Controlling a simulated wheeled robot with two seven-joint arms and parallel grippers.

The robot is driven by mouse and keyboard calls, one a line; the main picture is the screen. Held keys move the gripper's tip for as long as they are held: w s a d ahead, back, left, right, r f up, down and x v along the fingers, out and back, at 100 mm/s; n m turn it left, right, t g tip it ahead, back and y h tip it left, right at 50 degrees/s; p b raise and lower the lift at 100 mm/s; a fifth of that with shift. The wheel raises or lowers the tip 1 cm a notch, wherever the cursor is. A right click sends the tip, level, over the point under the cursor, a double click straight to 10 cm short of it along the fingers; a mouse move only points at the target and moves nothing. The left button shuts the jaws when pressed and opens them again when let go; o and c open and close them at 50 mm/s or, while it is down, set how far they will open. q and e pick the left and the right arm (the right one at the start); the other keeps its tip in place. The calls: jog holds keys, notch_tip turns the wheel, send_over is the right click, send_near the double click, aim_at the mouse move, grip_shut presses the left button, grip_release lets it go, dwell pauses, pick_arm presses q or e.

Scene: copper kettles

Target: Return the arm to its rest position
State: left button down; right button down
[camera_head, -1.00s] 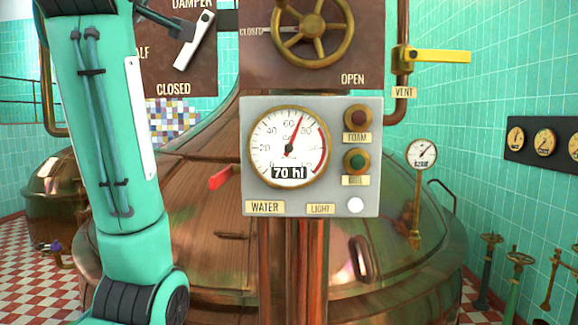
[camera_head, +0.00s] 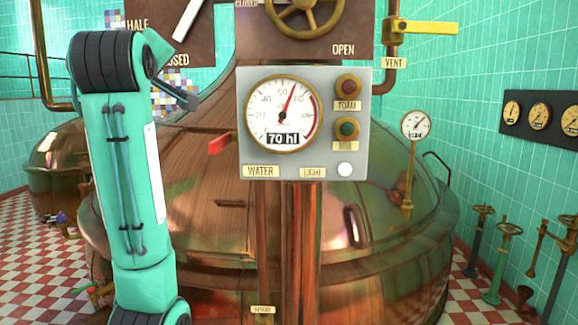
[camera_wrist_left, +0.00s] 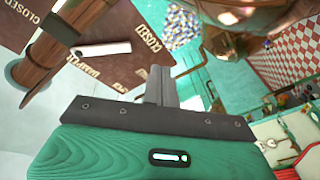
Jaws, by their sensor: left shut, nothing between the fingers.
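My left arm (camera_head: 125,170) rises from the bottom left in the head view and bends over at its dark upper joint. My left gripper (camera_head: 188,102) points down and right in front of the copper kettle, below the damper panel. In the left wrist view the gripper (camera_wrist_left: 159,84) has its fingers together and holds nothing. The white damper lever (camera_head: 188,18) slants toward the CLOSED label, apart from the fingers. It also shows in the left wrist view (camera_wrist_left: 103,49). My right gripper is out of view.
The grey gauge panel (camera_head: 350,140) reads 70 hl and stands right of my arm. A small red lever (camera_head: 219,143) juts from its left side. The large copper kettle (camera_head: 400,235) fills the middle. A brass handwheel (camera_head: 304,12) and yellow vent handle (camera_head: 430,27) are above.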

pick_arm(q)
jog(key=w+f+m+g, duration=0.1)
jog(key=w+f, duration=0.1)
jog(key=f, duration=0.8)
jog(key=w+f+m+g, duration=0.1)
jog(key=w+f, duration=0.2)
jog(key=f, duration=0.6)
jog(key=s+a+f+m+g+h, duration=0.1)
jog(key=s+f+m+g, duration=0.15)
jog(key=f, duration=1.05)
jog(key=s+f+m+g+h, duration=0.1)
jog(key=s+f+m+g, duration=0.15)
jog(key=f, duration=1.05)
jog(key=s+d+f+m+g+h, duration=0.1)
jog(key=s+f+m+g, duration=0.4)
jog(key=s+f, duration=2)
jog(key=s+d+f+m+g+h, duration=0.1)
jog(key=s+f+m+g, duration=0.3)
jog(key=s, duration=0.8)
notch_tip(320, 180, down, 33)
jog(key=n, duration=0.2)
jog(key=s+a+f+g, duration=0.1)
jog(key=s+a+f, duration=0.2)
jog(key=s+f, duration=1.6)
jog(key=shift+s+a, duration=0.15)
jog(key=shift+s, duration=0.1)
